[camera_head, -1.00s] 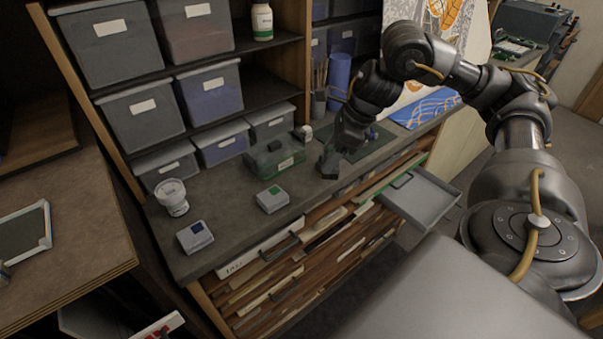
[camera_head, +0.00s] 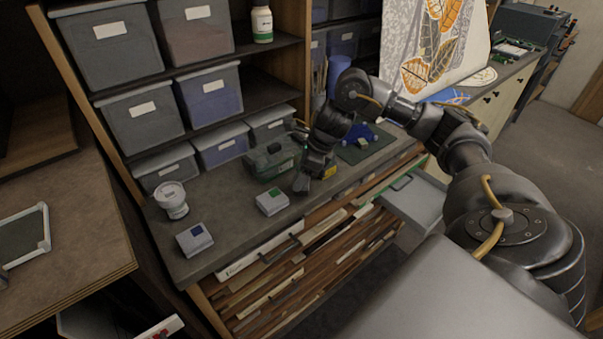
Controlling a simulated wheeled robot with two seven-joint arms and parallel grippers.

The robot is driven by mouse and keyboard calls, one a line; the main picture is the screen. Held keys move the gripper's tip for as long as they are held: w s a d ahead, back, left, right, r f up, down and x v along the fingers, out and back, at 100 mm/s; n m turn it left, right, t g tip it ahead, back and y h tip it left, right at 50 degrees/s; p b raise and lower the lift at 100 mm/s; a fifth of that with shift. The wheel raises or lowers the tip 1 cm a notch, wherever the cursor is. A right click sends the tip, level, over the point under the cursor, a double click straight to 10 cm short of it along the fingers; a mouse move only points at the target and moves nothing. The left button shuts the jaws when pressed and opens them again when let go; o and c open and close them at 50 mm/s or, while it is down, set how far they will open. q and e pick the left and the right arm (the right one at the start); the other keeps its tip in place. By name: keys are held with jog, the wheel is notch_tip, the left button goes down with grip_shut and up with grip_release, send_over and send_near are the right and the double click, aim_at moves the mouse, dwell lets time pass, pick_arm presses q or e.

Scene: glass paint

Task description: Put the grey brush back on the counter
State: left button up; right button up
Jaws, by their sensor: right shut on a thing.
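My right gripper (camera_head: 303,180) is low over the grey counter (camera_head: 235,205), between the green-lidded small box (camera_head: 272,201) and the dark green mat (camera_head: 366,147). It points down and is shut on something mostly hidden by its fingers. I cannot make out the grey brush clearly, nor whether the held thing touches the counter. My left gripper does not show.
A translucent green case (camera_head: 272,160) stands just behind the gripper. A blue-marked small box (camera_head: 195,239) and a white jar (camera_head: 172,199) stand at the counter's left. An open drawer (camera_head: 415,200) juts out at the right. Grey bins fill the shelves behind.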

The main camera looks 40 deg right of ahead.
jog(key=shift+f, duration=0.25)
jog(key=shift+f, duration=0.1)
jog(key=o, duration=0.6)
jog(key=shift+f, duration=0.1)
jog(key=o, duration=0.4)
jog(key=shift+o, duration=0.2)
